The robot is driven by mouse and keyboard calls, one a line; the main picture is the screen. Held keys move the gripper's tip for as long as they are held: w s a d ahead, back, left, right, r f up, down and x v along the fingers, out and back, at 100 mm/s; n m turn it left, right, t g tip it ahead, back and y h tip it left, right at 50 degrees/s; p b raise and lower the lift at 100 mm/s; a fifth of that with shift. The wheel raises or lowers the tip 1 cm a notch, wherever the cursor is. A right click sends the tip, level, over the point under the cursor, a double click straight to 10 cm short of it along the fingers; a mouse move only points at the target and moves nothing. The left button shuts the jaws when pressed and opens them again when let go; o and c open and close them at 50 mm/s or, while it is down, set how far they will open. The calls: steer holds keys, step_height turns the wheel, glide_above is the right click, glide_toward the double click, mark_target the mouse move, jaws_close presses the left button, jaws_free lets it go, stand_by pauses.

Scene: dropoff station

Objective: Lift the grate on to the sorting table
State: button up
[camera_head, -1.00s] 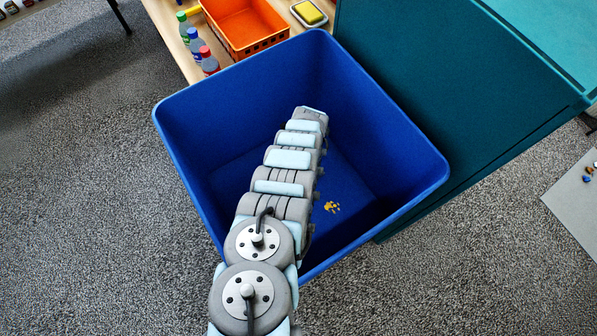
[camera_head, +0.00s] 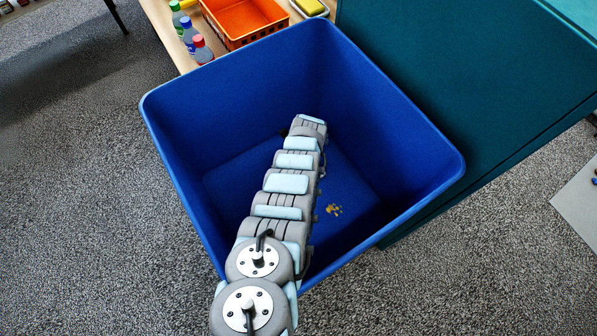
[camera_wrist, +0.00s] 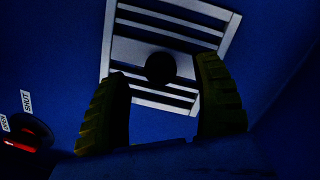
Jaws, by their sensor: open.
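In the wrist view a pale slatted grate (camera_wrist: 128,52) lies ahead, with a dark round knob (camera_wrist: 160,68) at its middle. My gripper (camera_wrist: 164,70) is open, one dark ribbed finger on each side of the knob in the picture. I cannot tell whether either finger touches it. In the head view my arm reaches down into a deep blue bin (camera_head: 408,130), and the arm hides the grate and the fingers. Which surface is the sorting table is not clear from the frames.
A wooden table (camera_head: 163,32) behind the bin bears an orange crate (camera_head: 240,38), several bottles (camera_head: 200,48) and a yellow sponge (camera_head: 310,6). A teal unit (camera_head: 440,60) stands close at the right. The bin's high walls surround my arm.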

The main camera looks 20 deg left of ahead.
steer(key=shift+s+a+f+b, duration=0.1)
steer(key=shift+f+b, duration=1.1)
steer(key=shift+f, duration=0.25)
steer(key=shift+r, duration=0.1)
jaws_close()
steer(key=shift+r, duration=0.15)
